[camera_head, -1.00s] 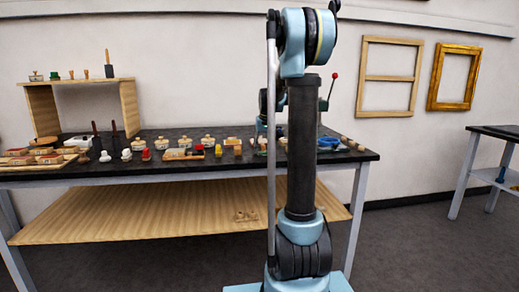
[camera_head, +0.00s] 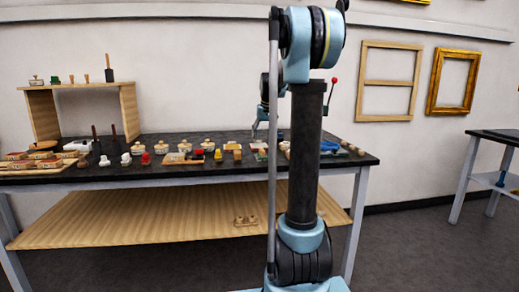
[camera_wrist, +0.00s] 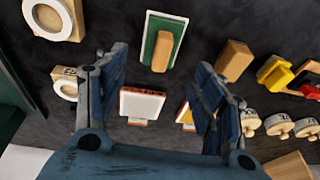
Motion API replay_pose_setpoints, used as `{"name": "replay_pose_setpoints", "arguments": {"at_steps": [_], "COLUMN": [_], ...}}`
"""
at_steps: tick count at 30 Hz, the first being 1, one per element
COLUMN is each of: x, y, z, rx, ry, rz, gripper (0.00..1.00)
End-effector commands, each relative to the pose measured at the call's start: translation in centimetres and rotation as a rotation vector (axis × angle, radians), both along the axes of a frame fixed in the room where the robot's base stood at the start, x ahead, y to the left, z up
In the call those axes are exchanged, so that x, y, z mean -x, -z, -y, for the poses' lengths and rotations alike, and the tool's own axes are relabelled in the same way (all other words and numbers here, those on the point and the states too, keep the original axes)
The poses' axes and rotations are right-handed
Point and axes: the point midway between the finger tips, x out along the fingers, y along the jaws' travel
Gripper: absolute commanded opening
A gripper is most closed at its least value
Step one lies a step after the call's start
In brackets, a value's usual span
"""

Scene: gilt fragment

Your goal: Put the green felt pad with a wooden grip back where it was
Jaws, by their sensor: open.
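The green felt pad (camera_wrist: 148,49) with its wooden grip (camera_wrist: 163,51) lies on the dark worktop in the wrist view, grip facing the camera. It has a pale rim around the green. My gripper (camera_wrist: 162,62) is open and empty, its two blue fingers spread wide, with the pad showing between and beyond the fingertips. I see no contact with the pad. In the head view my gripper (camera_head: 264,130) is above the back of the worktop, partly hidden by my arm. The pad is too small to make out surely there.
A white block with a red edge (camera_wrist: 142,103) lies between the fingers in the wrist view. A wooden block (camera_wrist: 234,61) and a yellow piece (camera_wrist: 274,72) lie to the right. The wooden shelf (camera_head: 128,110) stands at the worktop's left.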

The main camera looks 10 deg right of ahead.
Motion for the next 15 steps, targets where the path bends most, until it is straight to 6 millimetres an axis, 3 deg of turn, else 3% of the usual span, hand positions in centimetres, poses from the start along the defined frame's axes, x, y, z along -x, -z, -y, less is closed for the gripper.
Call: {"name": "replay_pose_setpoints", "arguments": {"at_steps": [6,15], "x": [0.9,1.2], "y": [-3.4,-5.0], "z": [0.2,0.3], "rx": [0.0,0.0], "ry": [0.0,0.0], "rz": [0.0,0.0], "gripper": [0.63,0.63]}}
